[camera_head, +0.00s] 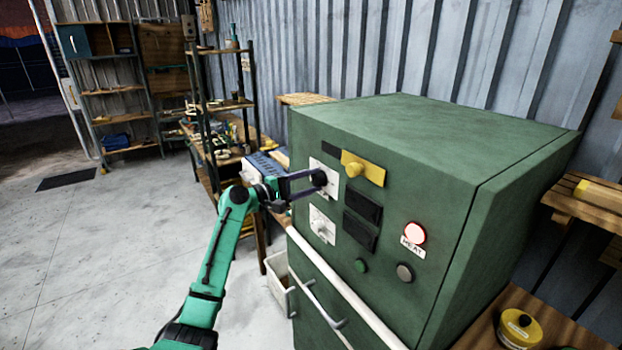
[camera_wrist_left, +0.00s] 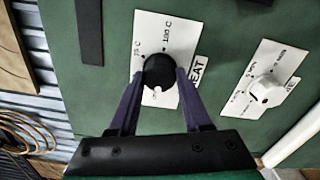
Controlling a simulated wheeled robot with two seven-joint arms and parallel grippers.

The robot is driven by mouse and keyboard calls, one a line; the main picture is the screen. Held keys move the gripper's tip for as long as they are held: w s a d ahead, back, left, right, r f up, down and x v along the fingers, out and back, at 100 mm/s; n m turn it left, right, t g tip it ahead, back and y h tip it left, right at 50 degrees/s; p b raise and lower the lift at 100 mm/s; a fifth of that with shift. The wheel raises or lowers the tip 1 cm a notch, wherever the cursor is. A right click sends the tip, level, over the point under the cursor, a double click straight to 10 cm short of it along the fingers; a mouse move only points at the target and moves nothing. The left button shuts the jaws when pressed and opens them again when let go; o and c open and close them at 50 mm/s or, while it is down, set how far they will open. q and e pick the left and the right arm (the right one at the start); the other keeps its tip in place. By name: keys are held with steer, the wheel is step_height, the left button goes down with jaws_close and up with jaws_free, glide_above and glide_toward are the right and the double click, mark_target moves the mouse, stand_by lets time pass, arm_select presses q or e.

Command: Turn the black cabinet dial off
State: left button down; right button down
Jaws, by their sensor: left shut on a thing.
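The black dial (camera_head: 319,178) sits on a white marked plate (camera_head: 330,189) at the upper left of the green cabinet's front. My left gripper (camera_head: 314,182) reaches it from the left, with its fingers on either side of the dial. In the left wrist view the black dial (camera_wrist_left: 158,72) lies between the two fingertips (camera_wrist_left: 160,78), which are shut on it. The plate shows temperature marks, partly covered by the dial and fingers. My right gripper is in neither view.
Shelves (camera_head: 215,110) stand behind my left arm. Open concrete floor lies at the left.

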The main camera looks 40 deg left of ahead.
arm_select(q)
steer(key=shift+f, duration=0.1)
stand_by(0.3)
steer(key=shift+c, duration=1.8)
jaws_free()
steer(key=shift+s+a, duration=0.1)
steer(key=shift+s+b, duration=0.25)
steer(key=shift+b, duration=0.05)
steer(key=b+v, duration=0.6)
steer(key=v, duration=0.8)
